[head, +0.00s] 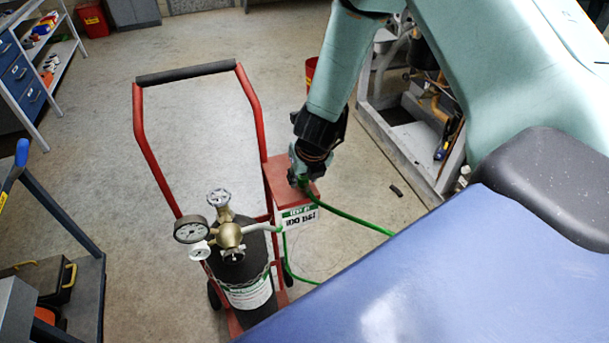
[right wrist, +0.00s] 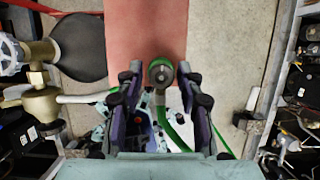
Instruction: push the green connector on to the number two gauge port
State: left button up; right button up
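My right gripper (head: 298,172) points down over a red box-like platform (head: 282,168) on a red hand cart. In the right wrist view its two fingers (right wrist: 160,74) stand apart on either side of a round green-rimmed connector (right wrist: 161,72). A narrow gap shows on each side of the connector. A green hose (head: 350,217) runs from below the gripper to the right and also shows in the right wrist view (right wrist: 172,132). In the head view the gripper largely hides the connector. I cannot identify the number two gauge port. My left gripper is not in view.
A black gas cylinder (head: 250,318) with a brass regulator (head: 229,235) and round gauges (head: 191,229) stands chained on the cart, left of the gripper. The cart's red handle frame (head: 145,150) rises behind it. A grey machine frame (head: 405,140) stands at the right.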

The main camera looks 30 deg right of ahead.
jog(key=shift+w, duration=0.1)
jog(key=c, duration=0.3)
jog(key=shift+d+f, duration=0.1)
grip_shut()
jog(key=shift+r+p, duration=0.65)
jog(key=shift+r, duration=0.25)
jog(key=shift+r+p, duration=0.7)
jog(key=shift+r, duration=0.1)
